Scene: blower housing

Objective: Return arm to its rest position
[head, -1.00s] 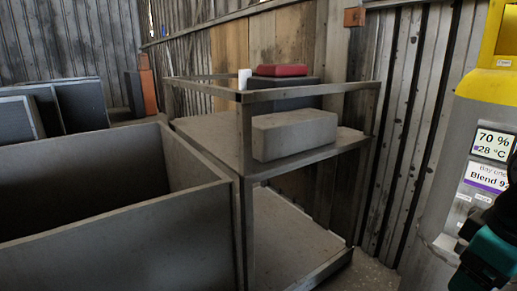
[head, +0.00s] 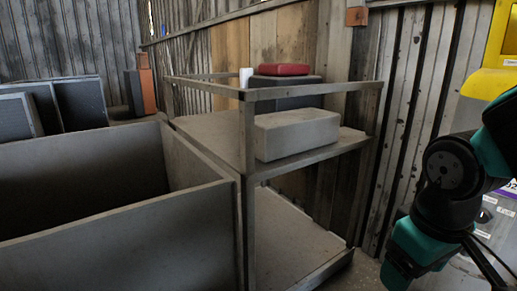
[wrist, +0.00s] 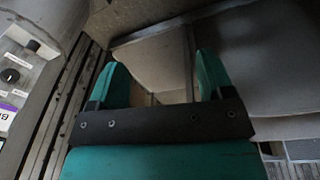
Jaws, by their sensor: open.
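My gripper (wrist: 158,75) shows in the wrist view with its two teal fingers spread apart and nothing between them. It hangs in free space, with the metal shelf rack (wrist: 155,50) beyond the fingers. In the head view my arm, black and teal, stands at the right edge in front of the grey and yellow machine (head: 490,75). The fingertips cannot be made out in the head view.
The metal shelf rack (head: 247,140) stands mid-view, carrying a grey block (head: 297,134), a red case (head: 282,70) and a white cylinder (head: 245,77). A large open grey bin (head: 110,220) fills the lower left. Dark panels (head: 80,103) lean behind it.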

